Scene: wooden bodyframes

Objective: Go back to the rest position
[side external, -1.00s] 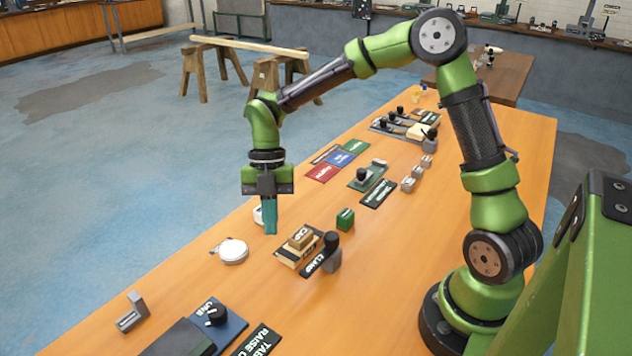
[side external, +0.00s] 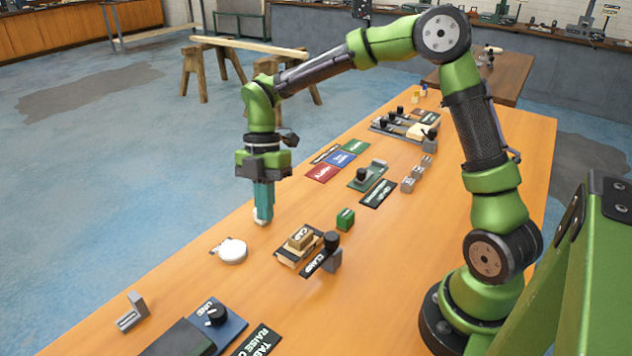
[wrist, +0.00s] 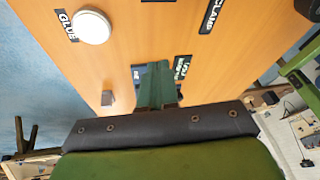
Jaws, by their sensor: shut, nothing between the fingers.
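My gripper (side external: 264,214) hangs over the far-left edge side of the wooden table (side external: 420,262), pointing down with its teal fingers shut and empty. A round white disc (side external: 233,251) lies just nearer on the table. In the wrist view the shut fingers (wrist: 155,80) point over the table, with a white disc (wrist: 92,26) beside a GLUE label (wrist: 67,25).
The CAP block (side external: 300,238), the CLAMP knob (side external: 331,242) and a green block (side external: 345,219) stand to the right of my gripper. Red, blue and green plates (side external: 341,159) lie farther back. A blue base with a black knob (side external: 215,316) is at the front.

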